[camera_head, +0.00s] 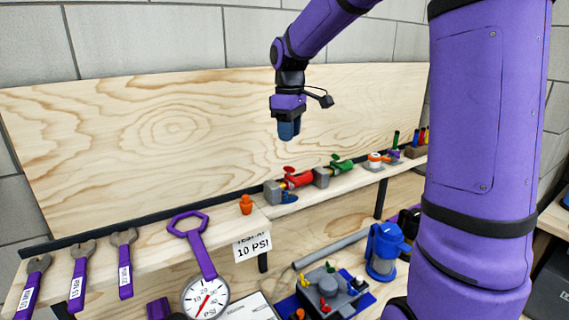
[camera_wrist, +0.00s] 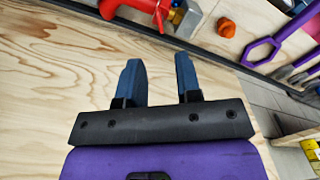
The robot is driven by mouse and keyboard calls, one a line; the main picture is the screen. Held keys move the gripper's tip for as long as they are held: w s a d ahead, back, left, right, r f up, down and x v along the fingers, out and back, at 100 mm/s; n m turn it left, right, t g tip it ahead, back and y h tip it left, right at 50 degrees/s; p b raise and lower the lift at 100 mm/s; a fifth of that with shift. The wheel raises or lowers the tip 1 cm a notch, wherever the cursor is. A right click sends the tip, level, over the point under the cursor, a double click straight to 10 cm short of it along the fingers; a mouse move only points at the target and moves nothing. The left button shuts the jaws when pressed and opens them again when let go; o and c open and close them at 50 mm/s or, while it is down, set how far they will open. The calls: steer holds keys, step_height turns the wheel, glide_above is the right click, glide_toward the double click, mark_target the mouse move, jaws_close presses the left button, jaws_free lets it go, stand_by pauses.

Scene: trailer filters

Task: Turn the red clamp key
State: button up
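A red fitting (camera_head: 299,180) with a red turn handle (camera_head: 289,169) on top sits between grey blocks on the wooden shelf; I take it as the red clamp key. In the wrist view, a red part (camera_wrist: 146,7) shows at the top edge, partly cut off. My gripper (camera_head: 289,130) hangs above the shelf, in front of the wooden back panel, above the red fitting and apart from it. In the wrist view, the two blue fingers of my gripper (camera_wrist: 159,62) stand apart with nothing between them.
A green-handled fitting (camera_head: 341,166) is right of the red one. An orange cap (camera_head: 246,204) and a purple ring wrench (camera_head: 190,225) lie to the left. A manifold with coloured knobs (camera_head: 328,287) and a blue filter housing (camera_head: 384,250) stand lower down.

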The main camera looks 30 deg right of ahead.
mark_target(289, 170)
step_height(289, 170, down, 9)
steer(key=shift+f, duration=0.15)
stand_by(0.4)
jaws_close()
